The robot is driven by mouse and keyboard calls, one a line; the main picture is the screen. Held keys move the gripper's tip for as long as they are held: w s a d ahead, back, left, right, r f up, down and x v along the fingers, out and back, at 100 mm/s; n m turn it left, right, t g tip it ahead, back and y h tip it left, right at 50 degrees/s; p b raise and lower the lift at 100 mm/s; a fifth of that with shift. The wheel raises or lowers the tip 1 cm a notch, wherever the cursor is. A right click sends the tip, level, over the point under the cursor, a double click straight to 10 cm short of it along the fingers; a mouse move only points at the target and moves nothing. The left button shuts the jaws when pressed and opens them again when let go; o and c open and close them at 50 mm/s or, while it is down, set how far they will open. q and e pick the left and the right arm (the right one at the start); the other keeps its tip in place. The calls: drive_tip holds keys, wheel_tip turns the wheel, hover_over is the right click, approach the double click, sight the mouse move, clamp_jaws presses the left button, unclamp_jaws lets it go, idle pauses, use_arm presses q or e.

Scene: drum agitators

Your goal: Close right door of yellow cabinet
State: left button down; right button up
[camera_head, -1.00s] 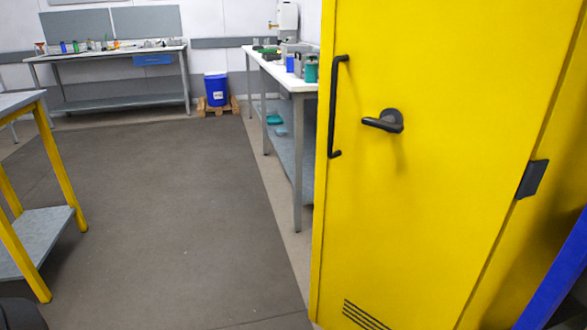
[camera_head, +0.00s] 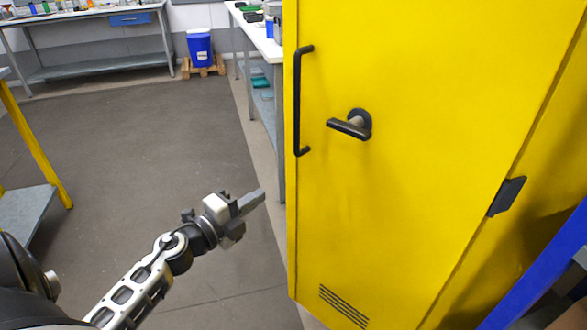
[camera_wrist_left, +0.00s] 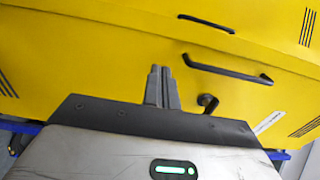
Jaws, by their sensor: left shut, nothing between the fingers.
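A yellow cabinet door (camera_head: 420,120) fills the right of the head view. It carries a long black bar handle (camera_head: 298,100) near its left edge, a black lever (camera_head: 352,125), and a slotted vent at the bottom. How far the door stands open is unclear. My left gripper (camera_head: 255,200) is shut and empty, left of the door's lower left edge, with its fingers pointing toward it. In the left wrist view the shut fingers (camera_wrist_left: 161,84) show in front of yellow panels, near a black bar handle (camera_wrist_left: 228,70) and a lever (camera_wrist_left: 208,103). My right gripper is out of view.
A white-topped bench (camera_head: 255,35) stands behind the door's left edge. A yellow-legged table (camera_head: 30,205) is at left. The grey floor between is clear.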

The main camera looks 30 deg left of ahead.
sight(302, 168)
use_arm(q)
drive_tip(key=w, duration=0.4)
drive_tip(key=w+d, duration=0.1)
drive_tip(key=w, duration=0.3)
drive_tip(key=w+d, duration=0.1)
drive_tip(key=w, duration=0.3)
drive_tip(key=shift+w, duration=0.15)
